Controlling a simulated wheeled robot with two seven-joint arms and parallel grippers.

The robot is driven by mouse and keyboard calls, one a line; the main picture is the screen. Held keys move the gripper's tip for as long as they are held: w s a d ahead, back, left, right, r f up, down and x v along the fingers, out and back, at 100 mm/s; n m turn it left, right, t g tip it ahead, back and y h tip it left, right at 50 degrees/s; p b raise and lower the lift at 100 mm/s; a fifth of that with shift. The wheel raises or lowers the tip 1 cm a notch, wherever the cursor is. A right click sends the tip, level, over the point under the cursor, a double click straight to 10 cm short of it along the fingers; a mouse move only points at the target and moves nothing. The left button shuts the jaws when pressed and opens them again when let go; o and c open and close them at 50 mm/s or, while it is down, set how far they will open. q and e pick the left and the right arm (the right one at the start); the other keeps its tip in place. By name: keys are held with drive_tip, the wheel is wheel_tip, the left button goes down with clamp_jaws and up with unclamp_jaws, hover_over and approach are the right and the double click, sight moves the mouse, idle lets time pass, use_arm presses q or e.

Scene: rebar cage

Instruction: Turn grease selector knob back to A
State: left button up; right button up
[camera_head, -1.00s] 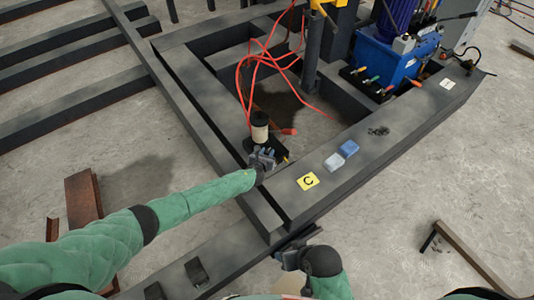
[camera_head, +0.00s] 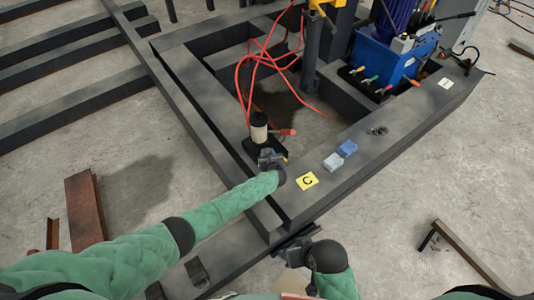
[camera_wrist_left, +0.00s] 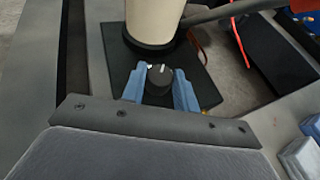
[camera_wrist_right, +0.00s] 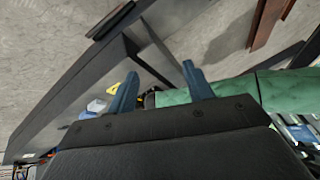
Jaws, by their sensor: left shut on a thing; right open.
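The grease selector knob (camera_wrist_left: 159,76) is a small black round knob with a white pointer line, on a black base plate (camera_wrist_left: 196,75) below a cream cylinder (camera_wrist_left: 156,18). In the left wrist view the line points roughly away from my gripper, toward the cylinder. My left gripper (camera_wrist_left: 160,84) has its two blue fingers on either side of the knob, shut on it. In the head view the left gripper (camera_head: 270,157) hides the knob. My right gripper (camera_head: 292,248) is open and empty near the beam's near end; its spread fingers show in the right wrist view (camera_wrist_right: 158,85).
Red hoses (camera_head: 240,80) rise behind the cylinder. A blue pump unit (camera_head: 385,60) stands at the back right.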

use_arm(q)
drive_tip(key=shift+d+f+n+y, duration=0.15)
drive_tip(key=shift+d+n+y, duration=0.1)
drive_tip(key=shift+n+y, duration=0.4)
drive_tip(key=n+g+y+b, duration=0.1)
drive_tip(key=n+y+b, duration=0.1)
drive_tip(key=n+g+y+b, duration=0.2)
drive_tip(key=n+y, duration=0.1)
drive_tip(key=shift+w+d, duration=0.2)
drive_tip(key=n+g+y+b, duration=0.2)
drive_tip(key=n+g+b, duration=0.1)
drive_tip(key=shift+w, duration=0.15)
drive_tip(key=shift+y, duration=0.25)
use_arm(e)
wheel_tip(320, 180, down, 30)
drive_tip(key=a+t, duration=0.2)
drive_tip(key=t, duration=0.1)
drive_tip(key=shift+m, duration=0.3)
drive_tip(key=shift+w, duration=0.1)
use_arm(q)
drive_tip(key=shift+r, duration=0.2)
use_arm(e)
drive_tip(key=shift+r, duration=0.1)
use_arm(q)
drive_tip(key=o, duration=1)
drive_tip(key=shift+c, duration=0.2)
